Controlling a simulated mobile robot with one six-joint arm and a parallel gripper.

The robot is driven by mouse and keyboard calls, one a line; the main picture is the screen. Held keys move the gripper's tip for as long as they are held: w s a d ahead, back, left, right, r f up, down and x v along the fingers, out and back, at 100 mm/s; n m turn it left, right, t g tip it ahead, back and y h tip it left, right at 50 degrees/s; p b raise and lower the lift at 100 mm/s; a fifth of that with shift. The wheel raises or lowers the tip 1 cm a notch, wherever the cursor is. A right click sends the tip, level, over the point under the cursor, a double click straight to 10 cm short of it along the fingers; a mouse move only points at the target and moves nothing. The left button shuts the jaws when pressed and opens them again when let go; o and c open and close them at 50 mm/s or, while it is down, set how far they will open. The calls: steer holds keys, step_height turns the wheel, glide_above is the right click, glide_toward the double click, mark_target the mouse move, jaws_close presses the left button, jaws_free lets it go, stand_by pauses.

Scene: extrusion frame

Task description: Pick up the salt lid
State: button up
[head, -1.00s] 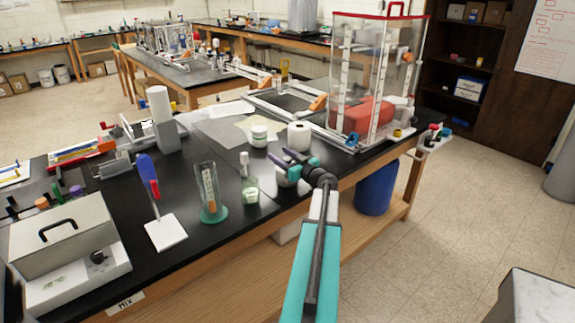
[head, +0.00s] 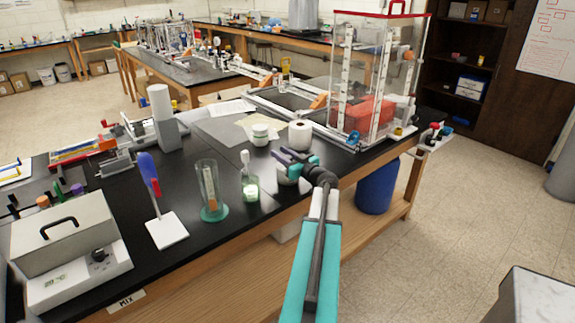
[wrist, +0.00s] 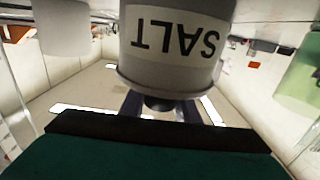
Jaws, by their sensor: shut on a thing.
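The white salt jar (head: 284,178) stands on the black bench near its front edge, partly hidden behind my gripper (head: 286,154). In the wrist view the salt jar (wrist: 178,42) appears upside down, with its "SALT" label readable in reverse. The salt lid (wrist: 165,86) is a pale rim at the jar's top with a dark knob. My gripper (wrist: 160,108) is shut on the lid's knob, one finger on each side. The lid is against the jar; I cannot make out any gap between them.
A glass bottle (head: 250,188) and a glass cylinder with a green base (head: 208,190) stand left of the jar. A white roll (head: 299,134) and a pale lidded jar (head: 260,134) stand behind. A clear tank (head: 375,80) is at the back right.

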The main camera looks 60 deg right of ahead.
steer(key=shift+r, duration=0.15)
steer(key=shift+r+b, duration=0.95)
steer(key=shift+r, duration=0.5)
steer(key=a+r+b+v, duration=0.1)
steer(key=b+v, duration=0.1)
steer(key=v, duration=0.6)
steer(key=a+r+b+v, duration=0.1)
steer(key=b+v, duration=0.2)
steer(key=v, duration=0.4)
steer(key=shift+a, duration=0.45)
